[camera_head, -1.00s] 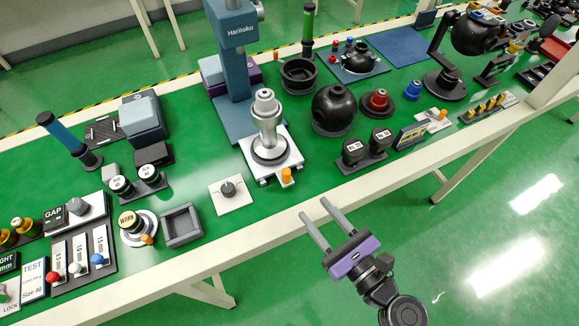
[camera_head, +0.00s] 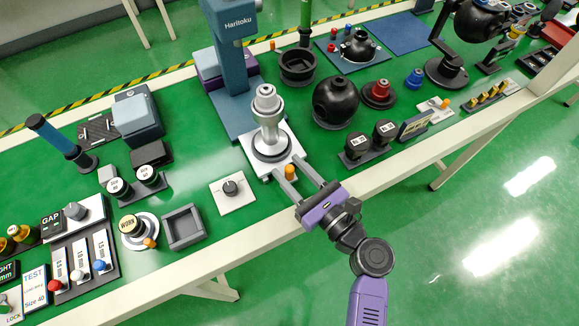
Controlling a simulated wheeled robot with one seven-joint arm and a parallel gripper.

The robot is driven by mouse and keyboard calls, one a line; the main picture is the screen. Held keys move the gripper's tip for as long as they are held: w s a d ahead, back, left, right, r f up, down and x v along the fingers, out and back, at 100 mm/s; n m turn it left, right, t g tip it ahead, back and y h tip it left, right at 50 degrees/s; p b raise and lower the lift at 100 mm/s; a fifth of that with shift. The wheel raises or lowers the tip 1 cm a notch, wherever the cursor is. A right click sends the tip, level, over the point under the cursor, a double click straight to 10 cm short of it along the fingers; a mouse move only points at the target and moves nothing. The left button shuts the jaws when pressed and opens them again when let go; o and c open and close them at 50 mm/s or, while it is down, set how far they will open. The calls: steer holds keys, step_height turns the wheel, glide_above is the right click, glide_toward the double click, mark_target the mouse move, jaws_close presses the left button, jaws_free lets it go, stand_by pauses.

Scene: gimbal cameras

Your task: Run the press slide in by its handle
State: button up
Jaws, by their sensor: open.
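The press slide is a white plate (camera_head: 254,153) in front of the blue press (camera_head: 232,70) in the head view. It carries a silver stepped workpiece (camera_head: 268,115) on a dark round seat. Its orange handle (camera_head: 290,172) stands at the slide's front edge, near the table's front. My gripper (camera_head: 286,166) is open, its two grey fingers reaching in from the front. The handle shows between the fingers, which appear on either side of it. Whether they touch it cannot be told.
A white plate with a dark knob (camera_head: 231,187) lies left of the slide, with an empty grey tray (camera_head: 183,228) beyond it. To the right stand a black sphere (camera_head: 335,103) and a pair of black labelled knobs (camera_head: 358,146). Green tabletop shows between them.

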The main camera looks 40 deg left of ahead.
steer(key=shift+a, duration=0.35)
jaws_close()
stand_by(1.2)
